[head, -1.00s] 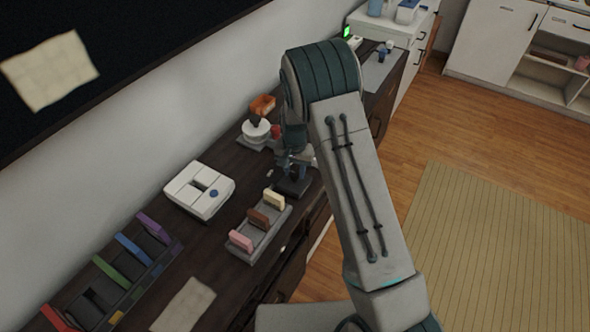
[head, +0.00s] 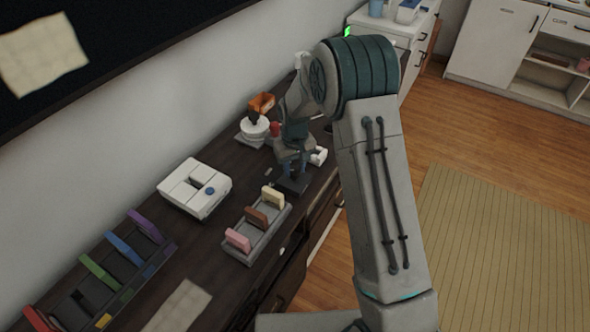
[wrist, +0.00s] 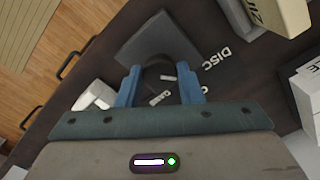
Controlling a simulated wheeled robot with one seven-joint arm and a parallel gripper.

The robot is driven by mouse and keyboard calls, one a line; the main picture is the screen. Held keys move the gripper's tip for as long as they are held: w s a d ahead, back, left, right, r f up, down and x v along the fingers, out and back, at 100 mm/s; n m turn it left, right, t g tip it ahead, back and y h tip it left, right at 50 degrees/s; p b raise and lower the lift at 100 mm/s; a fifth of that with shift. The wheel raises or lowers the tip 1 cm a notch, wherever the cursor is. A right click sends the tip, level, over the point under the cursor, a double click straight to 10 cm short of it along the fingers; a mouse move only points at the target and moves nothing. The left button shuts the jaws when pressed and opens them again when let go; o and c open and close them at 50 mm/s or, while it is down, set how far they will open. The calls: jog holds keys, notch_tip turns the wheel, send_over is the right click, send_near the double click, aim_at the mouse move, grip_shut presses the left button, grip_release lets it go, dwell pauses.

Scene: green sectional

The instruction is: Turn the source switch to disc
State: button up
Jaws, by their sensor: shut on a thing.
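The source switch is a dark square plate (wrist: 150,38) with a dark rounded knob (wrist: 157,72) at its near edge in the wrist view. In the head view its plate (head: 292,184) lies on the dark cabinet top, right of the card rack. The white word DISC (wrist: 217,58) is printed beside the plate; other white marks near the knob are partly hidden. My gripper (wrist: 160,90) points down with one blue finger on each side of the knob, shut on it. It also shows in the head view (head: 291,172). I cannot tell which label the knob points to.
A grey rack (head: 256,228) with pink, brown and cream cards stands close to the switch. A white box (head: 194,188) with a blue button is behind it. A white object (wrist: 93,95) lies close beside my gripper. A turntable-like stand (head: 254,128) is farther back.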

aim_at(295, 170)
jog(key=shift+n, duration=0.6)
jog(key=o, duration=1)
jog(key=shift+c, duration=0.2)
notch_tip(295, 170, up, 14)
jog(key=b, duration=0.1)
